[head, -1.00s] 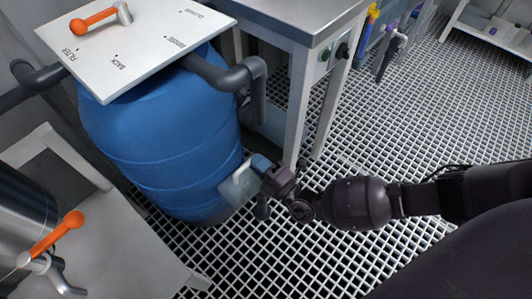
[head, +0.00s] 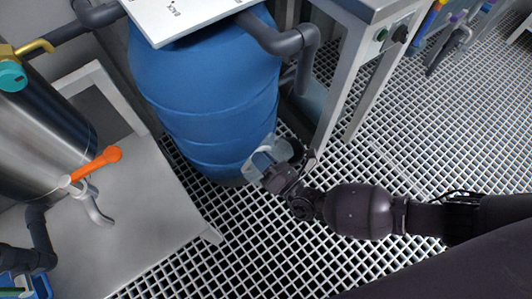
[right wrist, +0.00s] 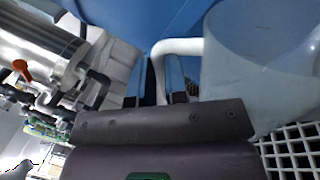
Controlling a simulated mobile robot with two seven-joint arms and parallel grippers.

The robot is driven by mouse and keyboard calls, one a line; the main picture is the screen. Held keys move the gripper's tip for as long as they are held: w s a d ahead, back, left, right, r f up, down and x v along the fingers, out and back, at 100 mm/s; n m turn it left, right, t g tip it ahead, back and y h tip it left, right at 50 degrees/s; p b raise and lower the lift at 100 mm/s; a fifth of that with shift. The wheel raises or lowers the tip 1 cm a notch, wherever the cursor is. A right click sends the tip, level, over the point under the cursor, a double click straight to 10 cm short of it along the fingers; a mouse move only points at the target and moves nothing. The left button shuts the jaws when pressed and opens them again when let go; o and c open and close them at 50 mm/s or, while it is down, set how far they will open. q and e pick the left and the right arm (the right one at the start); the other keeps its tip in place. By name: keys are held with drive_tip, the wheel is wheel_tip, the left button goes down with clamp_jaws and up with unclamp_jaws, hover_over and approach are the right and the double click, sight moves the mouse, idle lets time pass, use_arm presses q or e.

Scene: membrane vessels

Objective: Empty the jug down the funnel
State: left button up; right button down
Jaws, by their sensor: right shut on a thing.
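The jug (head: 262,163) is a pale translucent vessel with a white handle. My right gripper (head: 279,168) is shut on it, in front of the lower part of the blue drum. In the right wrist view the jug (right wrist: 252,70) fills the upper right, and its white handle (right wrist: 181,47) runs to the fingers of my right gripper (right wrist: 160,82). I cannot tell whether there is liquid in the jug. I cannot make out a funnel in either view. My left gripper is not in view.
A blue drum (head: 205,95) with a white lid board (head: 180,12) stands behind the jug. A steel vessel (head: 40,145) with an orange-handled tap (head: 95,165) stands at left on a grey stand (head: 150,225). A bench (head: 365,8) is at upper right. Grating floor (head: 400,150) is clear at right.

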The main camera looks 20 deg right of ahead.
drive_tip(key=n, duration=0.1)
drive_tip(key=n+p, duration=0.1)
drive_tip(key=n, duration=0.1)
drive_tip(key=n+g, duration=0.1)
drive_tip(key=n, duration=0.1)
drive_tip(key=shift+a+r+y+p, duration=0.3)
drive_tip(key=shift+a+p, duration=0.05)
drive_tip(key=shift+a, duration=0.05)
drive_tip(key=n+p, duration=0.1)
drive_tip(key=n, duration=0.1)
drive_tip(key=n+g+p, duration=0.1)
drive_tip(key=n, duration=0.1)
drive_tip(key=shift+s+a, duration=0.1)
drive_tip(key=shift+a, duration=0.3)
drive_tip(key=shift+s+a+f+n, duration=0.1)
drive_tip(key=shift+s+f+n, duration=0.05)
drive_tip(key=shift+n, duration=0.65)
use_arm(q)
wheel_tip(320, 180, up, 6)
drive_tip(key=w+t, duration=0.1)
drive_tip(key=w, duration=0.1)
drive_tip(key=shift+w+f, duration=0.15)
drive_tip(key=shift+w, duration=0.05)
use_arm(e)
drive_tip(key=shift+s+f, duration=0.1)
drive_tip(key=shift+f, duration=0.1)
